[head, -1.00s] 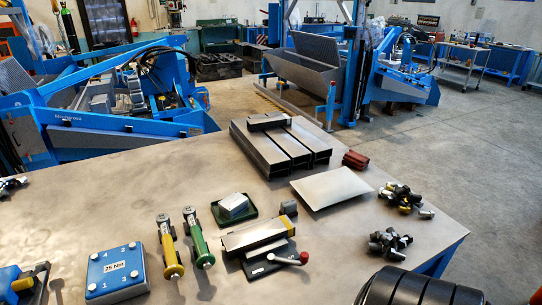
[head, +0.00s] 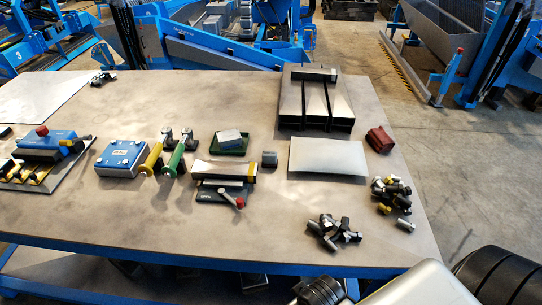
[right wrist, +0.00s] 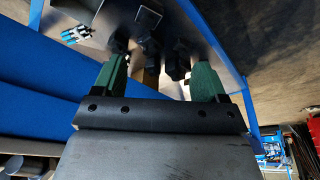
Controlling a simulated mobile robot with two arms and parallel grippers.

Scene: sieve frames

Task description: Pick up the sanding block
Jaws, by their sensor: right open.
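I cannot tell for certain which thing is the sanding block. A pale grey block (head: 229,136) sits in a small dark green tray (head: 232,152) near the middle of the table. A dark red ridged block (head: 380,139) lies at the table's right edge, and a small grey block (head: 269,158) stands between the clamp-like tool and the pale plate. My right arm comes in at the bottom right of the head view, off the table's front edge. In the right wrist view my right gripper (right wrist: 160,77) has its green fingertips wide apart, with nothing held. My left gripper is out of view.
Bolts (head: 392,193) lie in piles at the right, one near the front edge (head: 332,232). A pale plate (head: 328,158), dark rectangular tubes (head: 316,100), yellow and green handled tools, and a blue box (head: 122,157) crowd the middle. The front left of the table (head: 150,215) is clear.

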